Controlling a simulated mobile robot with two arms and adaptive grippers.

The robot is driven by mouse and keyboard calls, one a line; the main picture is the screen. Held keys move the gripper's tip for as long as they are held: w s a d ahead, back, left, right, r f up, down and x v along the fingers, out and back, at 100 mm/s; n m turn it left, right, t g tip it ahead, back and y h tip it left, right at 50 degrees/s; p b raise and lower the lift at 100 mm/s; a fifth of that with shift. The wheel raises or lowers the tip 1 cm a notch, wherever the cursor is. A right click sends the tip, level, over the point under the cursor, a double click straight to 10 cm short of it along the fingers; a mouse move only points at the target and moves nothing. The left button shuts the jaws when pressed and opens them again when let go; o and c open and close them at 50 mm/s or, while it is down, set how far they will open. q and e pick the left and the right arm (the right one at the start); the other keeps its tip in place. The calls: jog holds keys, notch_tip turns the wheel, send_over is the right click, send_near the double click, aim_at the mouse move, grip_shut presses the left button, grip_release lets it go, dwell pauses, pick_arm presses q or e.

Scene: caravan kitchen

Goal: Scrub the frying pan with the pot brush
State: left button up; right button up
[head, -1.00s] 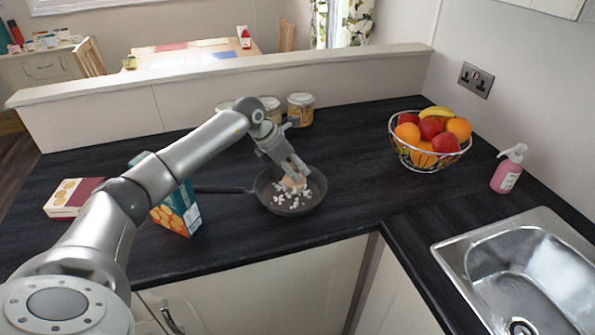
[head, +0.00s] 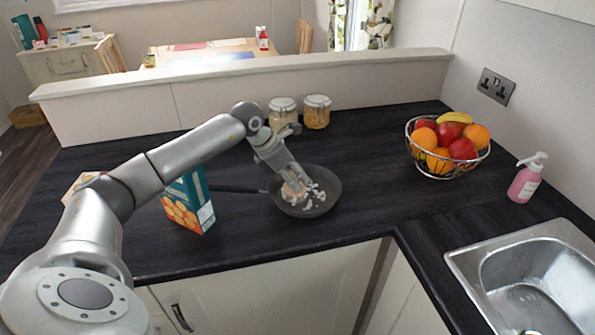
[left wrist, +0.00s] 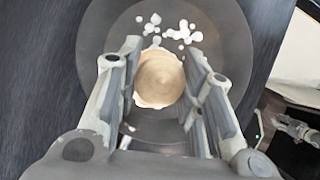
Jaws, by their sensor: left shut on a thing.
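The dark frying pan (head: 325,206) sits on the black worktop, its handle (head: 238,188) pointing left. Several white bits lie in it, mostly right of the brush. My left gripper (head: 291,180) points down into the pan and is shut on the pot brush (head: 291,191). In the left wrist view, the brush's round pale wooden top (left wrist: 158,78) shows between the two fingers (left wrist: 163,65). The pan (left wrist: 225,28) lies beneath, with white bits (left wrist: 172,33) beyond the brush. The bristles are hidden, so I cannot see whether they touch the pan.
A blue box (head: 190,203) stands left of the pan, partly behind my left arm. Two jars (head: 316,112) stand behind, near the low wall. A fruit basket (head: 447,165), pink soap bottle (head: 525,184) and sink (head: 478,268) are at the right. Worktop right of the pan is clear.

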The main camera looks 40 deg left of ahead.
pick_arm(q)
jog(key=shift+s, duration=0.2)
jog(key=shift+w+d, duration=1.05)
jog(key=shift+d, duration=0.1)
notch_tip(320, 180, up, 9)
jog(key=p, duration=0.5)
jog(key=shift+f, duration=0.2)
